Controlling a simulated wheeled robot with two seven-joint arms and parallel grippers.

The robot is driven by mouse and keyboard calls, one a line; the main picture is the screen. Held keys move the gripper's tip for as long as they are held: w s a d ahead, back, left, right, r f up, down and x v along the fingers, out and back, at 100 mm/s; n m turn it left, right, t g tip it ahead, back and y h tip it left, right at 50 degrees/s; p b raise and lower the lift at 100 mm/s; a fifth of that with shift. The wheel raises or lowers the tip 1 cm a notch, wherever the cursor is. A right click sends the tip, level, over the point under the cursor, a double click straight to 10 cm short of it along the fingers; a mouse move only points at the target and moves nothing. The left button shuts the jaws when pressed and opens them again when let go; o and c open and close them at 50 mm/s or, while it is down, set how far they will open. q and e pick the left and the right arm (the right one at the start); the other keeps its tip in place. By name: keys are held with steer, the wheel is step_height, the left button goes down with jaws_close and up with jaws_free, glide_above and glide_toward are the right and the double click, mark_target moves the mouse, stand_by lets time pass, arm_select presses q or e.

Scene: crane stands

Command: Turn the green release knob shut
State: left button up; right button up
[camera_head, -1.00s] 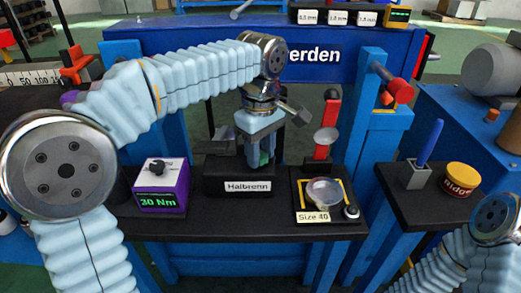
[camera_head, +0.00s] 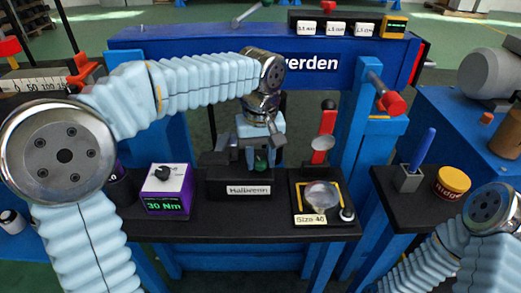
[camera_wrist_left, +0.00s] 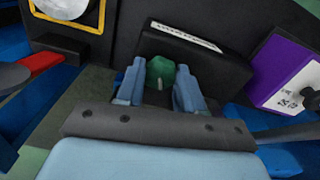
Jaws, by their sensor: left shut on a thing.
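The green release knob (camera_head: 261,160) sits at the black block labelled "Halbrenn" (camera_head: 240,184), at the middle of the black bench shelf. My left gripper (camera_head: 259,152) reaches down to it from above. In the left wrist view the green knob (camera_wrist_left: 160,72) lies between the two light-blue fingers of my left gripper (camera_wrist_left: 160,82), which are shut on it. The fingers and wrist hide part of the knob in the head view. My right arm shows at the lower right; its gripper is out of frame.
Left of the block stands a purple box (camera_head: 168,189) reading "30 Nm". Right of it lie a "Size 40" tray (camera_head: 310,220) and a red-handled lever (camera_head: 323,143). A blue post (camera_head: 365,130) rises at the right. A side shelf (camera_head: 425,211) holds a pen cup and a yellow-lidded jar.

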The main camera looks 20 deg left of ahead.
mark_target(260, 161)
arm_select(q)
steer(key=shift+m+p, duration=1)
steer(key=shift+m, duration=1.2)
steer(key=o, duration=1)
steer(key=shift+o, duration=0.2)
step_height(260, 161, up, 14)
steer(key=p, duration=0.2)
steer(key=shift+f, duration=0.1)
